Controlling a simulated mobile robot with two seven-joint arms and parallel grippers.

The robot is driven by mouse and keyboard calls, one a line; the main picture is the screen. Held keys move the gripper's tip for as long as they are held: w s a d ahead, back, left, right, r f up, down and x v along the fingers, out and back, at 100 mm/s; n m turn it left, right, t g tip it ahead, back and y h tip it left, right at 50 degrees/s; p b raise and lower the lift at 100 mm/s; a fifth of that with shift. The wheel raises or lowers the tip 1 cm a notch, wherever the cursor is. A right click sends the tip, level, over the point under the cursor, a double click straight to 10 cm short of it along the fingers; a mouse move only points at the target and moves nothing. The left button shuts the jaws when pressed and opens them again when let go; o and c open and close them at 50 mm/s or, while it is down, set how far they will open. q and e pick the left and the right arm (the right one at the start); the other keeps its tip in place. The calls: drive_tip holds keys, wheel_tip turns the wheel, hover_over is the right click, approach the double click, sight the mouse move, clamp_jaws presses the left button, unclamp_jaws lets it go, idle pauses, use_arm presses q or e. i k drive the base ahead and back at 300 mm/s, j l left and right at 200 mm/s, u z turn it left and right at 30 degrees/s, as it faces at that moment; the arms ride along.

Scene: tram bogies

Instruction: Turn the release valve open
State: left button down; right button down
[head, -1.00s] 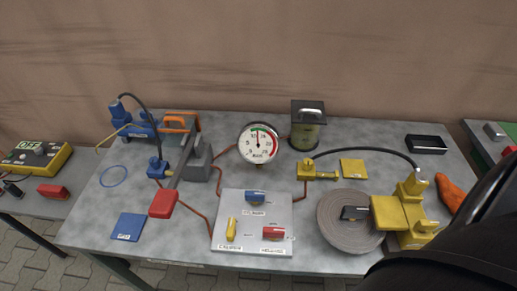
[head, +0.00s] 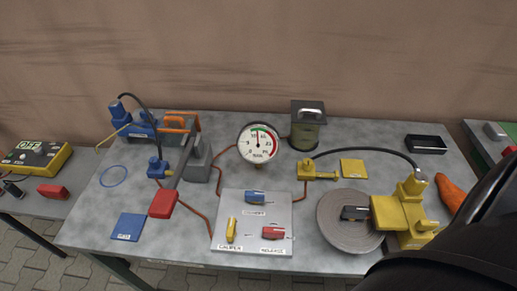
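The release valve has a red handle (head: 273,233). It sits at the lower right of a light grey valve panel (head: 227,205) on the table, above a small label that seems to read RELEASE. The handle lies roughly sideways. A yellow handle (head: 231,229) stands upright in the picture at the panel's lower left, over a label reading CALIPER. A blue handle (head: 255,197) lies sideways at the top, its label hard to read. The round pressure gauge (head: 258,143) behind the panel has its needle pointing about straight up. Neither of my grippers shows.
A pump with a red-ended lever (head: 163,204) stands left of the panel. A grey disc (head: 335,232) and a yellow caliper (head: 400,212) stand to the right. Copper-coloured pipes run to the panel. A dark rounded shape covers the lower right corner. Bare table lies in front of the blue pad (head: 128,227).

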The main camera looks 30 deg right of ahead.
sight(274, 232)
drive_tip(key=k+l+z, duration=0.1)
drive_tip(key=z, duration=1.6)
drive_tip(key=k+l, duration=0.05)
drive_tip(key=l, duration=0.05)
